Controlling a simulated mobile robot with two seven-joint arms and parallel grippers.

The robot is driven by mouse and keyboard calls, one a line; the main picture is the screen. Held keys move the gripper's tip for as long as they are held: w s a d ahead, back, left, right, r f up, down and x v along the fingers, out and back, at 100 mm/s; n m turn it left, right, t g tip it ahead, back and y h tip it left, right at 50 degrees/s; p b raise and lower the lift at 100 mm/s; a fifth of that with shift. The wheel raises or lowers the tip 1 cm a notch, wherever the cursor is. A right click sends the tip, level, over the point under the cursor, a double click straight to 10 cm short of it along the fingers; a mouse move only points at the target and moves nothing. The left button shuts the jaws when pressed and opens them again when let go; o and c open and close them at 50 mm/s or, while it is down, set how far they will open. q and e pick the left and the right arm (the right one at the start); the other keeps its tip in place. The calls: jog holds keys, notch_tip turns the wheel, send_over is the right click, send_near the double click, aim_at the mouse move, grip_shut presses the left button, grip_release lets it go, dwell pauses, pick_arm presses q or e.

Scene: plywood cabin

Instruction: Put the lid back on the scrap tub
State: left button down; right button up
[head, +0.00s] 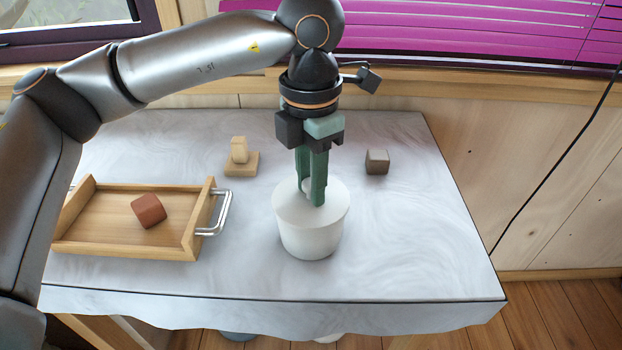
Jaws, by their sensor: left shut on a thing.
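The white scrap tub (311,243) stands upright near the middle of the table. Its white lid (290,207) is over the tub's top and looks level; I cannot tell whether it is fully seated. My left gripper (312,193) points down from above, its green fingers shut on the lid's knob, which is mostly hidden behind them. My right gripper is not in view.
A wooden tray (188,245) with metal handles holds a reddish-brown block (149,210) at the left. A pale wooden piece (240,155) stands behind, left of the tub. A dark block (377,161) sits at the back right. The table's (420,240) right side is clear.

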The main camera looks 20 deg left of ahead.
pick_arm(q)
jog(key=shift+c, duration=0.4)
grip_release()
dwell(0.4)
jog(key=shift+r+p, duration=2.45)
jog(key=shift+r, duration=1.05)
